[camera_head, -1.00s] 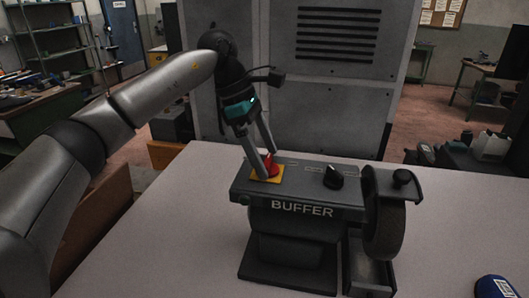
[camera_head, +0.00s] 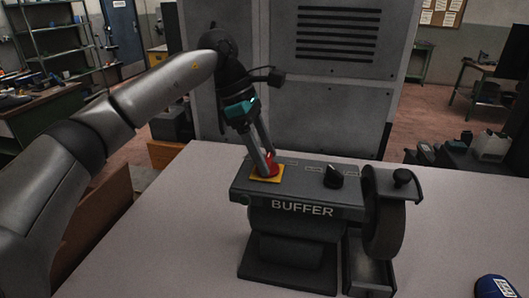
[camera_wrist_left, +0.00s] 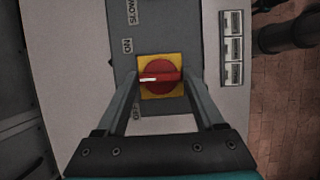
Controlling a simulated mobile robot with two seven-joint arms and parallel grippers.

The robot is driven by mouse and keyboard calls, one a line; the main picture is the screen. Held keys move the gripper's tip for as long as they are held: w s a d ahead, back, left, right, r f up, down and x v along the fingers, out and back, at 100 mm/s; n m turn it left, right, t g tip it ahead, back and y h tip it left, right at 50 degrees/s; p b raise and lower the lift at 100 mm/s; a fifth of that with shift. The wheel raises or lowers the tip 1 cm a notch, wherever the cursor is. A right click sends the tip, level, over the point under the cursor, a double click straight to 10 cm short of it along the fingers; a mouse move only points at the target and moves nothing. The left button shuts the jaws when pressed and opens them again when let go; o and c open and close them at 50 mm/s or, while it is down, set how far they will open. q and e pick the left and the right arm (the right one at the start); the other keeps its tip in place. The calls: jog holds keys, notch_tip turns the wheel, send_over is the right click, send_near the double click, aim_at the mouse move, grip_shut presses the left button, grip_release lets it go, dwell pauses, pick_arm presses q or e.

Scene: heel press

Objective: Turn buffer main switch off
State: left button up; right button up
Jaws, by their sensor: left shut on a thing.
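The buffer (camera_head: 290,215) is a dark grey bench machine on the table. Its main switch is a red rotary knob (camera_head: 271,162) on a yellow plate (camera_head: 265,179), at the left of the panel top. In the left wrist view the red knob (camera_wrist_left: 161,78) has its handle lying left to right, white-marked end to the left, between the ON label (camera_wrist_left: 127,46) and the OFF label (camera_wrist_left: 137,112). My left gripper (camera_head: 270,158) reaches down from above with its fingers on opposite sides of the red knob, shut on it. My right gripper is not in view.
A black knob (camera_head: 333,177) stands right of the switch on the same panel. The buffing wheel (camera_head: 385,232) is at the machine's right end. A blue object (camera_head: 494,287) lies at the table's front right. The table (camera_head: 460,220) is otherwise largely clear.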

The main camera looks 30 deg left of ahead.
pick_arm(q)
jog(key=shift+n, duration=0.3)
jog(key=n+t, duration=0.1)
jog(key=n, duration=0.1)
jog(key=n+b, duration=0.1)
jog(key=n, duration=0.1)
jog(key=shift+s+t+y, duration=0.15)
jog(key=shift+t+y, duration=0.25)
jog(key=shift+d+n+t+y+b, duration=0.1)
jog(key=shift+n+t+y+b, duration=0.2)
jog(key=shift+n, duration=0.75)
jog(key=shift+d+n+t+y+b, duration=0.1)
jog(key=shift+n+t+y+b, duration=0.15)
jog(key=shift+n, duration=0.8)
jog(key=shift+a, duration=0.1)
jog(key=o, duration=1.4)
jog(key=v, duration=1.5)
jog(key=shift+r, duration=0.25)
